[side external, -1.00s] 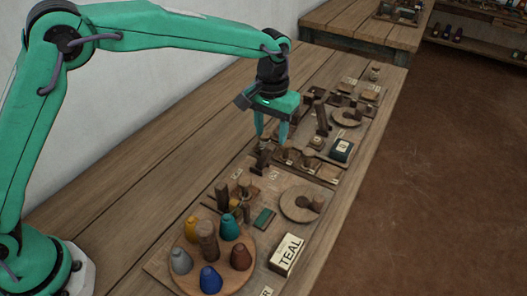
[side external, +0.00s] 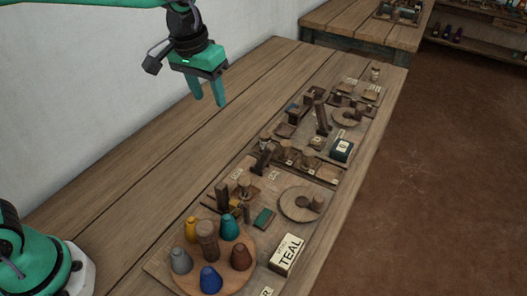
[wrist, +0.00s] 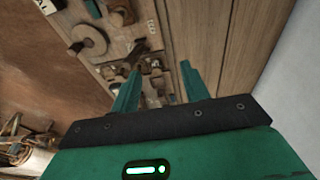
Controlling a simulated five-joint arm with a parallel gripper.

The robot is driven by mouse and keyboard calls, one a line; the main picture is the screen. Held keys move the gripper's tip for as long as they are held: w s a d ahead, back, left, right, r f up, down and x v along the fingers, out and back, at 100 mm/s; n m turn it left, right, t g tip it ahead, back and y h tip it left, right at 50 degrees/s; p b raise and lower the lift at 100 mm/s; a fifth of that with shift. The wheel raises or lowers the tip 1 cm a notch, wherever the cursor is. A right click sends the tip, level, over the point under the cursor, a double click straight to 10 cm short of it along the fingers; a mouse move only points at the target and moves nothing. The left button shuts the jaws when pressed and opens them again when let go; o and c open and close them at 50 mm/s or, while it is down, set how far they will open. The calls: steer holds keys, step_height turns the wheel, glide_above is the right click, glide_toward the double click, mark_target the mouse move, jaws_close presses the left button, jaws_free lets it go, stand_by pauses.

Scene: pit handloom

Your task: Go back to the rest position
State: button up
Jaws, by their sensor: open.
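My gripper (side external: 207,90) is raised in the air above the wooden bench, near the wall, in the side external view. Its two green fingers point down and stand apart with nothing between them. In the wrist view the open gripper (wrist: 157,85) also shows empty, with the bench and its boards below. The fingers touch nothing. Most of my arm between the base and the wrist is outside the side external view.
A round tray (side external: 247,270) with several coloured cones stands at the front. Boards with small wooden parts and a green box (side external: 342,150) run along the bench (side external: 140,190). The bench's wall side is clear.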

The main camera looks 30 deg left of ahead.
steer(key=s+a+t, duration=0.1)
steer(key=s+a, duration=0.5)
steer(key=s, duration=0.4)
steer(key=s+a+t, duration=0.2)
steer(key=s+a, duration=0.4)
steer(key=s, duration=0.4)
steer(key=shift+s+r+t+y, duration=0.2)
steer(key=shift+s+t+y, duration=0.05)
steer(key=shift+t+y, duration=0.05)
